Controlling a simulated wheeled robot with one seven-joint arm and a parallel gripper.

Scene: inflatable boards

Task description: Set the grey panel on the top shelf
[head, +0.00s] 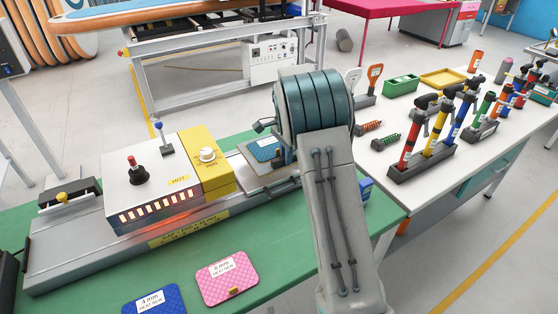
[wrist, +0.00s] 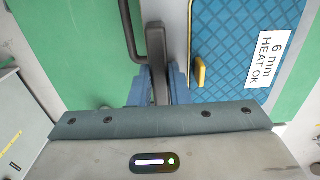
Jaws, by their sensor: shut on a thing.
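My gripper (wrist: 158,86) is shut on a dark grey handle bar (wrist: 155,45) in the wrist view. In the head view my arm hides most of this grip. A blue panel (wrist: 235,45) labelled "6 mm HEAT OK", with a yellow tab (wrist: 199,72), lies just right of the jaws in the wrist view. In the head view this blue panel (head: 264,149) rests on a grey metal plate (head: 247,165) at the right end of the heating machine. I cannot make out a separate grey panel or a top shelf in either view.
The heater box (head: 150,185) marked HOT glows orange along its lower front, left of my arm. Pink (head: 227,272) and dark blue (head: 155,303) panels lie on the green table (head: 205,296). A white table (head: 405,165) with pumps, trays and springs stands right.

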